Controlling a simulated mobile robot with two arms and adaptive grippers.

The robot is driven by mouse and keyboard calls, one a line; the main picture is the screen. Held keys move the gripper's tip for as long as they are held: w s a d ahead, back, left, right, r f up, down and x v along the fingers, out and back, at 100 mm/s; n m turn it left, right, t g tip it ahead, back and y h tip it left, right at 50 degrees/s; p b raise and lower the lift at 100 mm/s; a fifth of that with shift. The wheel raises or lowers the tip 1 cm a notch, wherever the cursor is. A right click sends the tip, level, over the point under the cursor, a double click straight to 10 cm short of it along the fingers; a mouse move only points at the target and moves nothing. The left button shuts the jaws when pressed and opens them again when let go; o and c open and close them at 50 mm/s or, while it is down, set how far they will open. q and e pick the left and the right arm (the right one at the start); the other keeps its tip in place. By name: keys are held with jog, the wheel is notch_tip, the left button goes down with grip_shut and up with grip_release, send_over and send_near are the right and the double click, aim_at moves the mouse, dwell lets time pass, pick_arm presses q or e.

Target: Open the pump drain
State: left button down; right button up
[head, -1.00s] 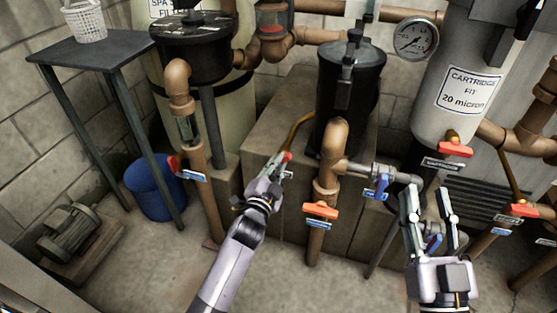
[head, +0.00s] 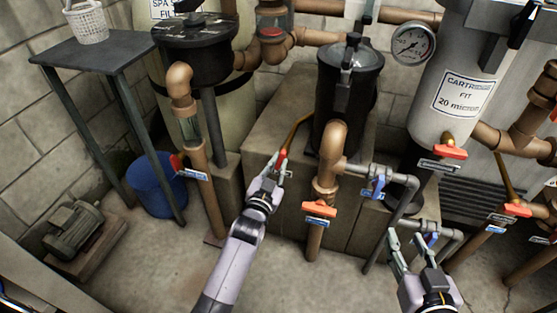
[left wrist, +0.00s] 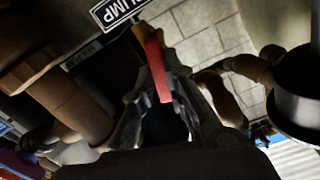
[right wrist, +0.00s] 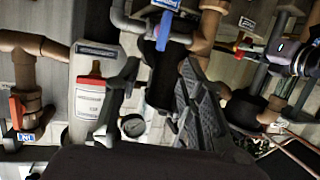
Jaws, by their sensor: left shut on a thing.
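The pump drain valve has a red handle (head: 282,154) at the end of a thin brass pipe, low in front of the black pump (head: 347,95). My left gripper (head: 273,166) is shut on this handle. The left wrist view shows the red handle (left wrist: 157,66) between the two fingers, beside a label reading "PUMP" (left wrist: 119,10). The small valve body is mostly hidden. My right gripper (head: 411,252) is open and empty at the lower right, in front of grey pipework.
An orange-red handled valve (head: 319,208) sits on the copper pipe just right of my left arm. A blue-handled valve (head: 376,186) is on the grey pipe. A blue bucket (head: 155,185) and a motor (head: 72,228) stand left. The floor between is clear.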

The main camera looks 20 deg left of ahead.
pick_arm(q)
jog(key=n+p, duration=0.1)
jog(key=n, duration=0.2)
jog(key=shift+f+n, duration=0.1)
jog(key=shift+n, duration=0.3)
jog(key=c, duration=1.5)
grip_release()
pick_arm(e)
jog(key=s+d+f+g+h, duration=0.1)
jog(key=s+d+f+g, duration=0.1)
jog(key=s+f+g, duration=0.1)
jog(key=shift+s+f+g, duration=0.4)
jog(key=shift+s+f, duration=0.05)
jog(key=shift+f, duration=0.95)
pick_arm(q)
jog(key=shift+s+p, duration=0.1)
jog(key=shift+p, duration=0.2)
